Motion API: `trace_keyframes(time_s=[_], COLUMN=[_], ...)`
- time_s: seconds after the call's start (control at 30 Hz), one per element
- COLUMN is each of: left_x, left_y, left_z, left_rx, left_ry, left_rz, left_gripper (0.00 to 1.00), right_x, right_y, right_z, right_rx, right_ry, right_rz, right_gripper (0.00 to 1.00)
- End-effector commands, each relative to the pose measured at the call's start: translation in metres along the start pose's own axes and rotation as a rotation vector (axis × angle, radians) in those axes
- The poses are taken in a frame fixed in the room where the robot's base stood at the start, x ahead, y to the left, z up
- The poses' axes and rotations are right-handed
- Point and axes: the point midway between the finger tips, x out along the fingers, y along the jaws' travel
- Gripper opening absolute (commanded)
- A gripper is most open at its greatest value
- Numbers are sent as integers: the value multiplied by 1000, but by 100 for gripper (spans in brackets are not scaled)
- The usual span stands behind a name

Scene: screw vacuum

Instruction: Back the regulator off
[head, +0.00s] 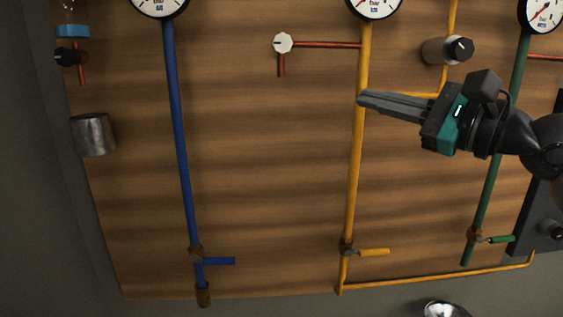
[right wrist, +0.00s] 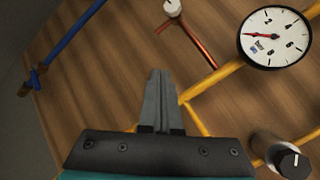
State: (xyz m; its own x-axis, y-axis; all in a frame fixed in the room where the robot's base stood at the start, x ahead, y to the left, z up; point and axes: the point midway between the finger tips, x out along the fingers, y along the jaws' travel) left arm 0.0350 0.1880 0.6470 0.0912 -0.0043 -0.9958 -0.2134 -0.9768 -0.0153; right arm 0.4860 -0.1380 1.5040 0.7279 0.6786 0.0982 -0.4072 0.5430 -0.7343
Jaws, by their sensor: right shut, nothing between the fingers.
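A grey cylinder with a black knob (head: 459,48), which looks like the regulator, sits on the yellow branch pipe at the upper right of the board. In the right wrist view its black knob (right wrist: 292,164), with a white mark, is at the lower right. My right gripper (head: 364,98) is shut and empty, its fingers pointing left over the yellow pipe (head: 353,170), left of and below the knob and apart from it. The closed fingers (right wrist: 158,78) also show in the right wrist view. My left gripper is not in view.
A gauge (right wrist: 275,37) tops the yellow pipe. A white knob (head: 283,43) sits on a copper branch. A blue pipe (head: 180,130) and a green pipe (head: 487,190) flank it, with lever valves low down. A metal cup (head: 93,135) is at left. The board between blue and yellow pipes is mostly clear.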

Motion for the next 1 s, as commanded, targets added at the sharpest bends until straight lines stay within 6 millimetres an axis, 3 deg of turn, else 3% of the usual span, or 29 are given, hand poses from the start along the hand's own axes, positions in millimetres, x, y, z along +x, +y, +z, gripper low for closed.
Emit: trace_keyframes(time_s=[0.03,0.1,0.2,0.33,0.43,0.57,1.0], left_x=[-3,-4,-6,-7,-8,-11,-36], left_y=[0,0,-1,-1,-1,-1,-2], left_z=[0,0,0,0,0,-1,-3], left_rx=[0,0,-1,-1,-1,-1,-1], left_ry=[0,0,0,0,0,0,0], left_rz=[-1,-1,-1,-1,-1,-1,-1], left_gripper=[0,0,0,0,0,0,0], right_x=[-10,-27,-56,-84,-96,-96,-55], right_y=[-25,-57,-98,-132,-144,-151,-170], right_z=[0,-5,-9,-10,-9,-12,-37], right_rx=[-176,-372,-569,-696,-735,-748,-743], right_ry=[103,253,442,599,658,681,678], right_rz=[-16,-43,-90,-135,-153,-158,-157], right_gripper=[0,0,0,0,0,0,0])
